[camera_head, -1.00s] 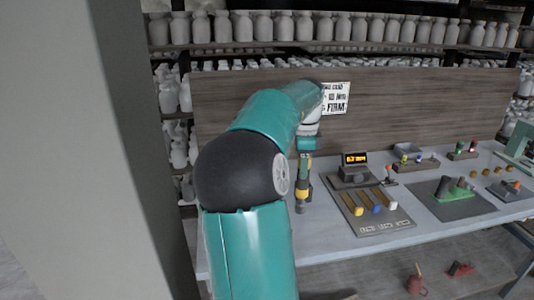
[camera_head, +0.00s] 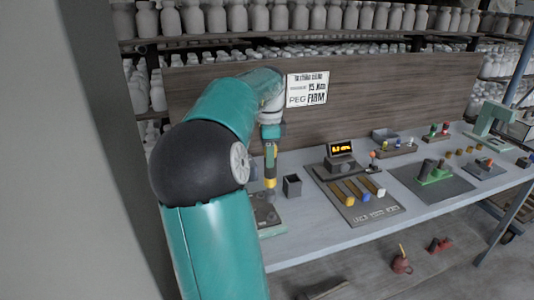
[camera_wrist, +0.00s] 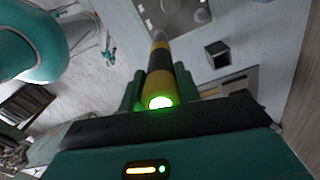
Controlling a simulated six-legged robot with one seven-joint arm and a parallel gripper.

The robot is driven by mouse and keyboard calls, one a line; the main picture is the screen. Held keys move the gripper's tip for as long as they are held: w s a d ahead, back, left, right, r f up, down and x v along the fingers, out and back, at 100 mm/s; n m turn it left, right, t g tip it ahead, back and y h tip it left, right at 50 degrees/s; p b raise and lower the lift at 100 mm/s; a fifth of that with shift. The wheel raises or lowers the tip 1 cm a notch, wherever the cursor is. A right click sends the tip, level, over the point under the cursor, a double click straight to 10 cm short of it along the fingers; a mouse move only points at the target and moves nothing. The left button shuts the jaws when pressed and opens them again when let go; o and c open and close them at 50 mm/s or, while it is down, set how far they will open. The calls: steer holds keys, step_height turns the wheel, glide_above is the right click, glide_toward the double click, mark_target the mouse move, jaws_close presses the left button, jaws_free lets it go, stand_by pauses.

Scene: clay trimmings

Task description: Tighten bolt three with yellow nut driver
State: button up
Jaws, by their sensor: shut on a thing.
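My gripper (camera_head: 270,140) is shut on the yellow nut driver (camera_head: 270,180), which has yellow and dark bands and hangs about upright, tip down. In the wrist view my gripper (camera_wrist: 160,85) has a green finger on each side of the driver (camera_wrist: 158,62); its near end glows green. Below the driver in the head view is a grey plate (camera_head: 270,231) with dark round parts on it. It also shows at the top of the wrist view (camera_wrist: 168,22) with pale round bolt heads. I cannot tell which is bolt three, nor whether the tip touches one.
A small dark open box (camera_head: 292,186) stands just right of the plate. A board with a lit display (camera_head: 341,149) and coloured-tipped bars lies further right. A green part (camera_head: 435,175) sits on a dark mat. A wooden panel with a sign (camera_head: 307,89) backs the table.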

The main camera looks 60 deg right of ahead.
mark_target(271, 178)
steer(key=shift+s+d+f, duration=0.1)
steer(key=shift+s+f, duration=0.45)
steer(key=shift+f, duration=0.15)
steer(key=shift+w+f, duration=0.1)
steer(key=shift+f, duration=1.95)
steer(key=shift+w, duration=0.1)
steer(key=shift+f, duration=1.3)
stand_by(3.3)
